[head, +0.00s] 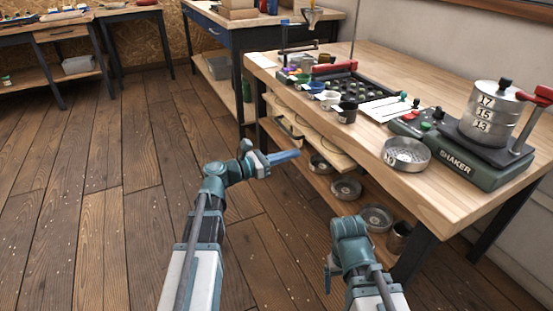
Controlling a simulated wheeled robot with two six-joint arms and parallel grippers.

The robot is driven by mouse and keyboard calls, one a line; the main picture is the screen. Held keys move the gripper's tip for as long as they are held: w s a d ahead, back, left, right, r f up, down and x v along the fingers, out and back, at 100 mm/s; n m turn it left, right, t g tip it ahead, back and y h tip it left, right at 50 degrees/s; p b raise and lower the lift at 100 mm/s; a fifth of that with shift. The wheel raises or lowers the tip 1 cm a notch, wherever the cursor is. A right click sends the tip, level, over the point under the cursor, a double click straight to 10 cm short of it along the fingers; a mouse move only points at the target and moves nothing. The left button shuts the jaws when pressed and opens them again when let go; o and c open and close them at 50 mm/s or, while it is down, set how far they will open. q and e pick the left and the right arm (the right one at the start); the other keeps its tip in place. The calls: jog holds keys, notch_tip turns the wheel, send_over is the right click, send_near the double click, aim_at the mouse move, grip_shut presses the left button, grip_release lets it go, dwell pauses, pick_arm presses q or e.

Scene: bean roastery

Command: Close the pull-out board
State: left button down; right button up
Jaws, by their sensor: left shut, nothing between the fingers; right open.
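The pull-out board (327,147) is a pale wooden board under the front edge of the workbench (440,187). My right gripper (350,230) is lower right, near the bench's front leg. It is open, and its fingers are mostly hidden behind my wrist.
Several metal sieves (346,188) stand on the shelf below the board. A green shaker (470,160) with stacked sieves, a loose sieve (405,152), a dark tray (345,88) and cups crowd the benchtop. The wooden floor (120,190) to the left is clear.

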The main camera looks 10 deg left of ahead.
aim_at(317, 146)
pick_arm(q)
jog(key=shift+x, duration=3.1)
jog(key=shift+w, duration=0.1)
jog(key=x, duration=0.4)
jog(key=shift+w+d, duration=0.1)
